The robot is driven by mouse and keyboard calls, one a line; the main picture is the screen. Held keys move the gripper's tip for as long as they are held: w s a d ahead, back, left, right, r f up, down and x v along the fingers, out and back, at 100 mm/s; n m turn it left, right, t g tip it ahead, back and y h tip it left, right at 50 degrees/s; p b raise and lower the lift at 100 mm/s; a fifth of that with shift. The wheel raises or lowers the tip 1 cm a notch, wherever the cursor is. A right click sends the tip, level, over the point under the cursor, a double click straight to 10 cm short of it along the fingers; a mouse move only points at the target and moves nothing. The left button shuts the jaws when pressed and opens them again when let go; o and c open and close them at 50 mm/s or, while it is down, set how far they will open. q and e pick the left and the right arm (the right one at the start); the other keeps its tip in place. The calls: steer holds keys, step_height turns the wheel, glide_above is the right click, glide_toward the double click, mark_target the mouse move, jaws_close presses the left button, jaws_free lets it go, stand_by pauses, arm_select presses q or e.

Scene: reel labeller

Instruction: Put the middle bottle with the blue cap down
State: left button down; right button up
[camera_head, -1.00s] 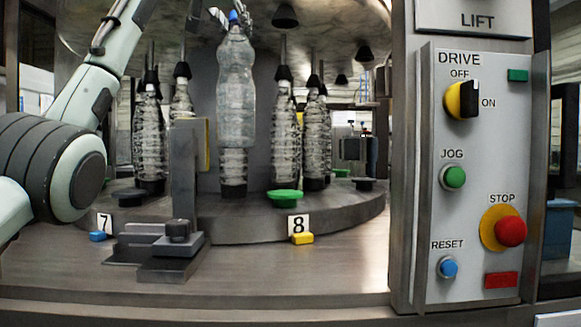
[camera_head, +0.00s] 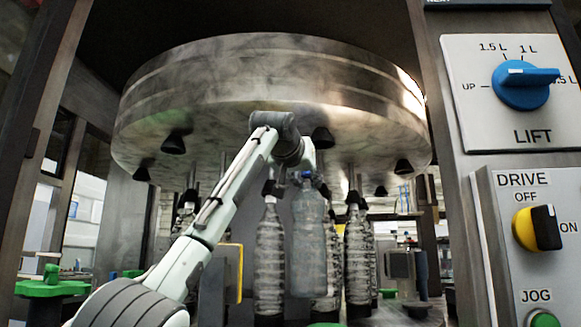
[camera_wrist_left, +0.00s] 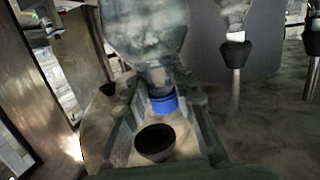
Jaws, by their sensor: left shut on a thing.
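The clear bottle (camera_head: 308,245) with the blue cap (camera_head: 306,178) hangs upright below my left gripper (camera_head: 304,168), in front of the carousel's bottles. My left gripper is shut on it at the cap end. The left wrist view shows the bottle (camera_wrist_left: 148,30) from its cap end, with the blue cap (camera_wrist_left: 163,104) between the fingers. The bottle's base seems clear of any surface, but what lies right under it is cut off below. My right gripper is not in view.
Several clear bottles (camera_head: 269,260) stand behind the held one. A large metal drum (camera_head: 270,85) with black cones (camera_head: 322,138) hangs overhead, close to my left arm. The control panel with the blue lift knob (camera_head: 525,85) stands at the right.

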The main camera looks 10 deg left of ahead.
mark_target(324, 209)
arm_select(q)
steer(key=d, duration=0.1)
steer(key=w+d+f, duration=0.1)
steer(key=w+d, duration=0.1)
steer(key=shift+w+d+f+p, duration=0.1)
steer(key=shift+d+f+p, duration=0.05)
steer(key=shift+f+p, duration=0.2)
steer(key=f, duration=0.4)
steer(key=shift+w+d+f, duration=0.15)
steer(key=shift+d+f, duration=0.05)
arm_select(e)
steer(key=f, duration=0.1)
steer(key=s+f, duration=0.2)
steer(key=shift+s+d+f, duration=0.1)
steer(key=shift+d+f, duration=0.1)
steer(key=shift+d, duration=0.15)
arm_select(q)
steer(key=c, duration=1.3)
jaws_free()
steer(key=shift+f, duration=0.25)
steer(key=shift+o, duration=0.2)
